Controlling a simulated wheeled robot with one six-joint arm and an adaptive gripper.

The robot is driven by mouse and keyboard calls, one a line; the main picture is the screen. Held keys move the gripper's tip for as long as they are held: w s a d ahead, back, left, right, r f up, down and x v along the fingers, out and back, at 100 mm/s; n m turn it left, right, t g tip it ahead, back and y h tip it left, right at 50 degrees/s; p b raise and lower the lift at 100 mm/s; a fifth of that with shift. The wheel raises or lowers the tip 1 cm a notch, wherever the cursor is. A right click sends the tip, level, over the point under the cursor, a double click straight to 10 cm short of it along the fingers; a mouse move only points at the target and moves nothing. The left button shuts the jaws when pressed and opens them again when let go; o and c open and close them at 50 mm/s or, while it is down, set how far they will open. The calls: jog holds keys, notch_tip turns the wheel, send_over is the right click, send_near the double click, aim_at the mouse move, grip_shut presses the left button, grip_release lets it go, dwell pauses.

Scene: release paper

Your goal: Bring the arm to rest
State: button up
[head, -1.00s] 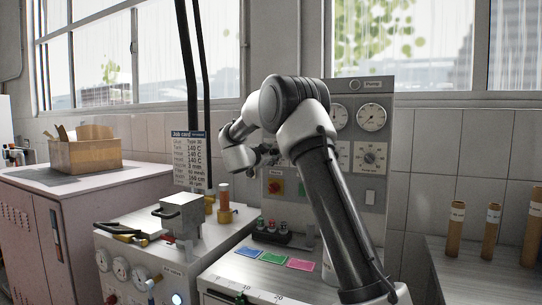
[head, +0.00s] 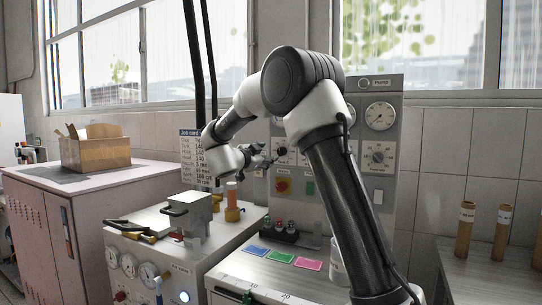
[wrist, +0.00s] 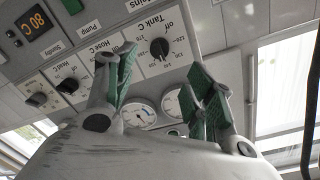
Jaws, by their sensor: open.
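My gripper (head: 262,154) is at the end of my raised, bent arm, in front of the grey control panel (head: 386,140). It is held in the air above the bench and touches nothing that I can see. In the wrist view my gripper (wrist: 160,90) shows two green-padded fingers spread apart with nothing between them. Past the fingers the panel shows a Tank C knob (wrist: 160,48) and round gauges (wrist: 139,115). My arm hides part of the panel in the head view.
A white machine (head: 165,262) with gauges and a metal block (head: 190,212) stands at left. Coloured cards (head: 281,257) lie on the bench below my arm. A cardboard box (head: 95,152) sits on the pink cabinet (head: 60,205). Brown tubes (head: 502,232) stand at right.

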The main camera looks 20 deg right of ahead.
jog(key=shift+s+a, duration=0.25)
jog(key=shift+a, duration=0.1)
